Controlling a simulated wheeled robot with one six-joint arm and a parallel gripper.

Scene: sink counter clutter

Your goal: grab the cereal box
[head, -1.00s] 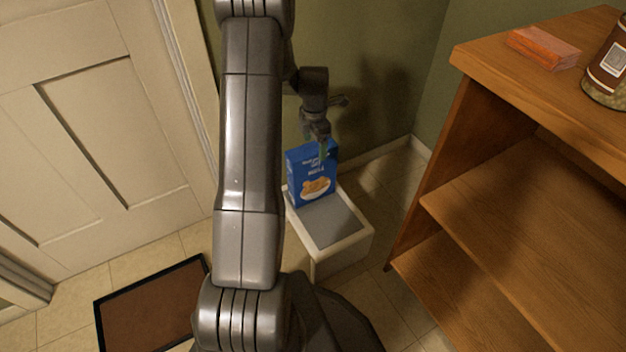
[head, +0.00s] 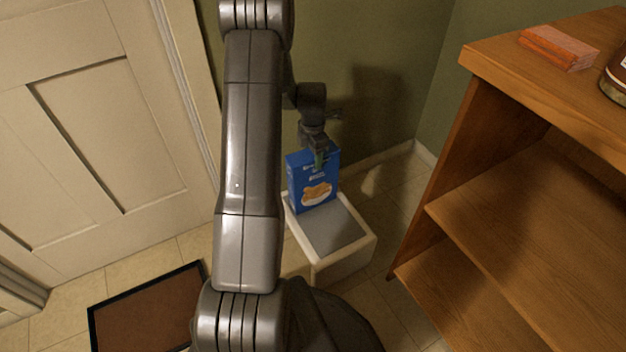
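A blue cereal box (head: 314,188) with a bowl picture on its front stands upright at the back of a white step stool (head: 347,265) with a grey top. My gripper (head: 318,158) points down at the top of the box, with a finger in front of the box's upper face. The far finger is hidden, and I cannot tell whether the fingers touch the box or how far apart they are.
A wooden shelf unit (head: 482,130) stands to the right, with an orange-red block (head: 558,50) and a jar (head: 617,75) on top. A brown mat with a dark border (head: 150,310) lies at lower left. A white door (head: 100,120) is at the left, and green walls meet behind the stool.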

